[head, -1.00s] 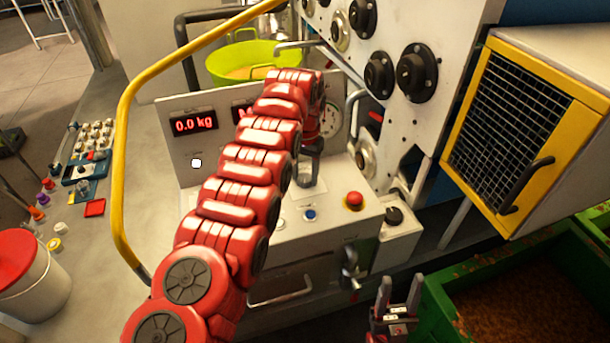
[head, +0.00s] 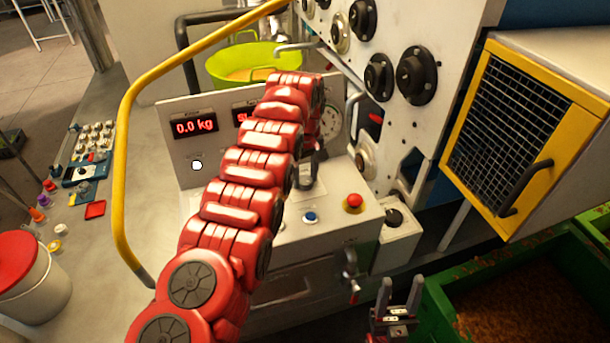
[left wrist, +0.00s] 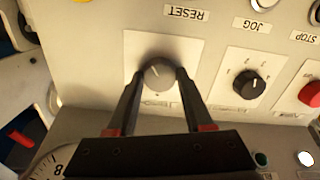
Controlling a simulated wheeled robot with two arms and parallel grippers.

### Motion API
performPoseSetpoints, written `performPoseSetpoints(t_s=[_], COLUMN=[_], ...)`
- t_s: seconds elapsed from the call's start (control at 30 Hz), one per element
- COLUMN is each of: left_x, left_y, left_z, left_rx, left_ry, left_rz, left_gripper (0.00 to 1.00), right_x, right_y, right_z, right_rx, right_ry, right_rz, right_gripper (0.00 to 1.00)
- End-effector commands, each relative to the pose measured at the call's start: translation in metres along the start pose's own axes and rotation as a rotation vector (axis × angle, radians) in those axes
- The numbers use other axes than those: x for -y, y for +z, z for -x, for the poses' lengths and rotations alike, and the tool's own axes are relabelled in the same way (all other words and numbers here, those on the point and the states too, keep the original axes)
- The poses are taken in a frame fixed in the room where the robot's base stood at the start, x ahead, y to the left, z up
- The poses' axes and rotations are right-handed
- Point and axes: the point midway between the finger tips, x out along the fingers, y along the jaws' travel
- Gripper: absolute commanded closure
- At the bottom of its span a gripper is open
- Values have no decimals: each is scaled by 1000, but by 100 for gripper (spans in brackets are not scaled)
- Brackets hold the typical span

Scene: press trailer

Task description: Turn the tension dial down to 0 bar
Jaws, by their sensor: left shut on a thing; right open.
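A round grey dial (left wrist: 158,71) with a pointer mark sits on a pale plate of the console in the left wrist view. My left gripper (left wrist: 157,84) is shut on it, with one finger on each side. The dial's label and scale are not readable, so I cannot tell its setting. In the head view my left gripper (head: 307,178) reaches down to the console top, and my red arm hides much of the panel. A round gauge (head: 332,122) is partly hidden behind the arm. My right gripper (head: 398,298) is open and empty in front of the console.
A black selector knob (left wrist: 247,88) and a red button (left wrist: 311,94) sit to the right of the dial. The display (head: 195,126) reads 0.0 kg. A yellow rail (head: 122,180) runs left of my arm. A green bin (head: 480,280) stands at lower right.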

Motion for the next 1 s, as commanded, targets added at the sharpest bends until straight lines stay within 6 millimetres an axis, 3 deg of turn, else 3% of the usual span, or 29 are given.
performPoseSetpoints(t_s=[0.5, 1.0], left_x=[0, 0], left_y=[0, 0], left_z=[0, -1], left_rx=[0, 0], left_ry=[-2, -2], left_rz=[394, 506], left_gripper=[100, 100], right_x=[0, 0], right_y=[0, 0], right_z=[-2, -3], right_rx=[0, 0], right_ry=[0, 0], right_rz=[0, 0], right_gripper=[50, 50])
